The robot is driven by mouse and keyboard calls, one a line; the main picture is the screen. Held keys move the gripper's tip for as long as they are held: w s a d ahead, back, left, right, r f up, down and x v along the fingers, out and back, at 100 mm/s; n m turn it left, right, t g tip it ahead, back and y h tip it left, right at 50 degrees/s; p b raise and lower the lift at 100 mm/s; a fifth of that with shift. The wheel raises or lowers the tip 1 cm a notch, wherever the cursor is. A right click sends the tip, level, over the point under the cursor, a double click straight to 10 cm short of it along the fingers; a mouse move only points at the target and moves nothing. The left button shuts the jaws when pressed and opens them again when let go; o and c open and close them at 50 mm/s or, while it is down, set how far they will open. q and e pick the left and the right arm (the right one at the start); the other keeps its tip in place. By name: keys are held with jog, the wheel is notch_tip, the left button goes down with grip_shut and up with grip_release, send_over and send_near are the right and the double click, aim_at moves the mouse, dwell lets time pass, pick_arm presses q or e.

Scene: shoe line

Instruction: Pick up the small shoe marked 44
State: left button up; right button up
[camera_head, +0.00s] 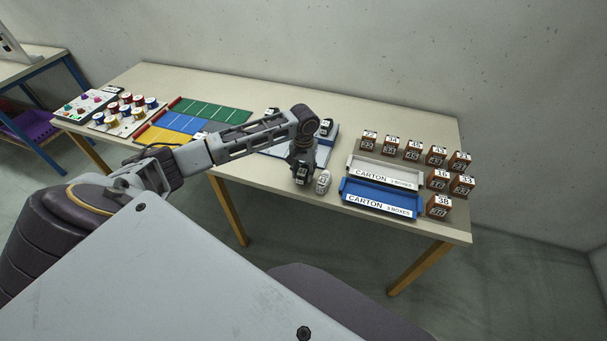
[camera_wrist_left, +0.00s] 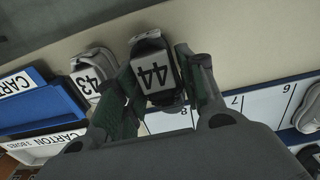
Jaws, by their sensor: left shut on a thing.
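The small shoe marked 44 (camera_wrist_left: 153,72) is dark with a white label and sits between the fingers of my left gripper (camera_wrist_left: 155,62) in the left wrist view. The gripper is shut on it. In the head view my left gripper (camera_head: 301,165) points down at the table's front edge, and the shoe (camera_head: 301,177) shows only in part at its tips. Whether the shoe still touches the table I cannot tell. My right gripper is not in view.
A pale shoe marked 43 (camera_head: 323,183) stands close beside the gripper. A blue carton tray (camera_head: 379,198) and a white one (camera_head: 385,172) lie to the right, with several brown numbered boxes (camera_head: 414,150) around them. A numbered mat (camera_wrist_left: 262,104) holds other shoes.

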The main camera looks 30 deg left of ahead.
aim_at(304, 168)
pick_arm(q)
notch_tip(304, 168, up, 8)
dwell(0.5)
